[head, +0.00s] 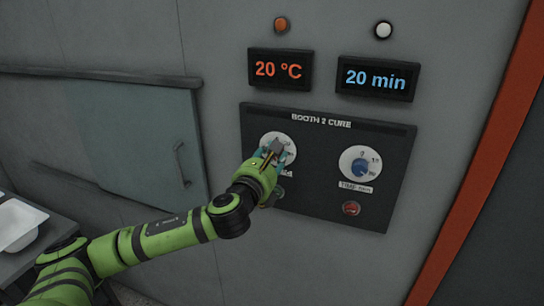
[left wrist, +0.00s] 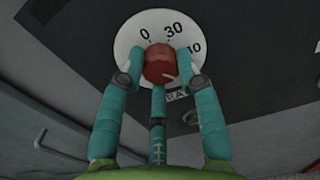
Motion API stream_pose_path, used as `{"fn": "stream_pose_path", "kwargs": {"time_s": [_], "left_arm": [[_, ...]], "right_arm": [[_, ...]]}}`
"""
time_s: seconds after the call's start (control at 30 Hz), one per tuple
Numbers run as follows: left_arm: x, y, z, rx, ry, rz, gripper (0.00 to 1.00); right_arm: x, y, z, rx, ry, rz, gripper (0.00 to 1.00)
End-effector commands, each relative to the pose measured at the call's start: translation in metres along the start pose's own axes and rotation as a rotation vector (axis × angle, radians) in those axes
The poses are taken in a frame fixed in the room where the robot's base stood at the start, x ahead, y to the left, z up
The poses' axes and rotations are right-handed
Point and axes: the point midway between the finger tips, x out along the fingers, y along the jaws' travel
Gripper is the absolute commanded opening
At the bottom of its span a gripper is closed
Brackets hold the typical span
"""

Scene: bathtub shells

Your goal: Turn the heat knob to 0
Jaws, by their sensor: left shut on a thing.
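The heat knob (left wrist: 158,64) is red and sits in the middle of a round white dial (left wrist: 122,40) marked 0 and 30, with another number partly hidden by a finger. A short pale line shows on the knob's lower right. My left gripper (left wrist: 160,58) has its teal fingers closed on the knob from both sides. In the head view my left gripper (head: 272,153) covers the knob and part of the dial (head: 268,140). The orange display (head: 281,69) above reads 20 °C. My right gripper is not in view.
The dark panel (head: 320,205) also bears a blue time knob (head: 360,168) and a red button (head: 351,208). A blue display (head: 375,78) reads 20 min. A door with a handle (head: 182,165) is at left. A white tray (head: 20,222) lies at lower left.

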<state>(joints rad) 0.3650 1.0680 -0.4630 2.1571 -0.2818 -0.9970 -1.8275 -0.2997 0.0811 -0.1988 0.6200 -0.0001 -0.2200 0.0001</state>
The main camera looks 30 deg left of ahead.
Motion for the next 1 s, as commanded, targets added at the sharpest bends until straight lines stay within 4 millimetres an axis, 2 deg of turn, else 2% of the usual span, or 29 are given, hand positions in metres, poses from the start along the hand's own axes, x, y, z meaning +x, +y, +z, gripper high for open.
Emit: {"fn": "stream_pose_path", "kwargs": {"time_s": [1.0], "left_arm": [[0.0002, 0.0006, 0.0009, -0.955, -0.003, 0.001, 0.02]], "right_arm": [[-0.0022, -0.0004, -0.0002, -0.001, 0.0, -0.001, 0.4]]}}
